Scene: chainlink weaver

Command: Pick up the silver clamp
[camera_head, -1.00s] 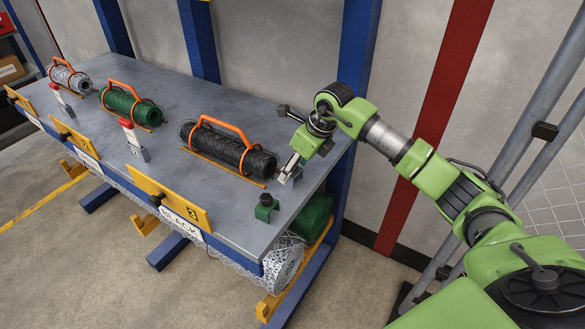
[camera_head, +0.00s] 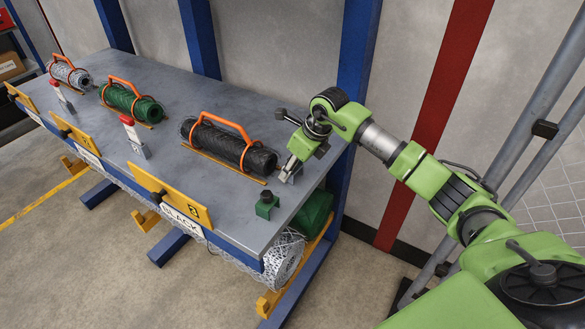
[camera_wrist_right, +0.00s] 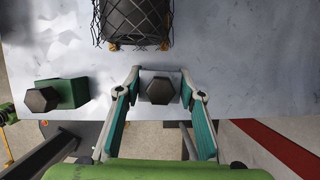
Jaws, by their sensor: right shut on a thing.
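The silver clamp (camera_wrist_right: 146,79) is a small pale metal block with a dark hexagonal knob on top, at the right end of the workbench. In the right wrist view it sits between the two fingers of my right gripper (camera_wrist_right: 160,80), which is shut on it from both sides. In the head view my right gripper (camera_head: 290,168) reaches down to the clamp and partly hides it. I cannot tell whether the clamp touches the bench. My left gripper is not in view.
A black mesh roll (camera_head: 225,144) with an orange handle lies just left of the gripper. A green clamp (camera_head: 266,206) stands nearer the front edge. Green (camera_head: 128,103) and grey (camera_head: 68,76) rolls lie farther left. Blue posts and a wall stand behind.

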